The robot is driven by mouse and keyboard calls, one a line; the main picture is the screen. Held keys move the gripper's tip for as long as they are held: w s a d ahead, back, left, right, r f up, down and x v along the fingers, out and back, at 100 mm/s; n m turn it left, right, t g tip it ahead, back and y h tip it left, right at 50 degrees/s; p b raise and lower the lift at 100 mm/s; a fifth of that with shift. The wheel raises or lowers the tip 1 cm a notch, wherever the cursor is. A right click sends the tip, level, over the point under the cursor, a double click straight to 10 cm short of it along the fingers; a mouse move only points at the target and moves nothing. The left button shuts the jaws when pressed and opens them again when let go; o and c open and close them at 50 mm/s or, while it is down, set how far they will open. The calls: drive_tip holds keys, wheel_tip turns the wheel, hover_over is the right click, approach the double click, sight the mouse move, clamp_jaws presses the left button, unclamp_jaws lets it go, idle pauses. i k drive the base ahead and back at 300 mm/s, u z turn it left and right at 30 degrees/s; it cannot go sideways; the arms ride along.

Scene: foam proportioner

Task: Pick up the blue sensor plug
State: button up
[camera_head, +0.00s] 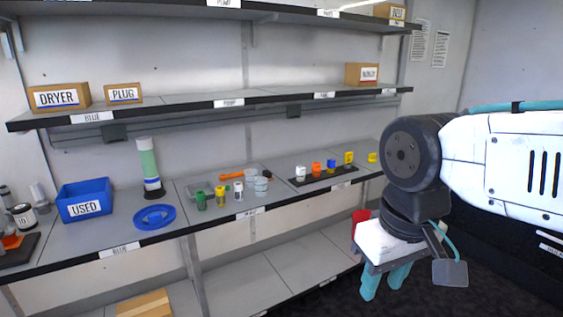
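The blue sensor plug (331,166) looks like a small blue piece on a dark strip (343,179) on the middle shelf. It stands between an orange plug (316,169) and a yellow plug (348,158); a white plug (300,173) is at the strip's left. My gripper (385,281) is at the lower right, in front of and below the shelf edge, well apart from the plugs. Its two teal fingers point down with a gap between them, and nothing shows in it.
Left of the strip stand several small bottles, with a green one (201,201), and an orange-handled tool (232,177). The upper shelf (200,105) overhangs. A red object (360,218) is partly hidden behind my gripper.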

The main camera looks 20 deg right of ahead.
sight(331, 163)
drive_tip(key=u, duration=0.15)
drive_tip(key=i, duration=0.8)
drive_tip(key=z, duration=0.5)
drive_tip(key=i, duration=0.7)
drive_tip(key=z, duration=0.75)
drive_tip(key=i, duration=0.3)
drive_tip(key=z, duration=0.3)
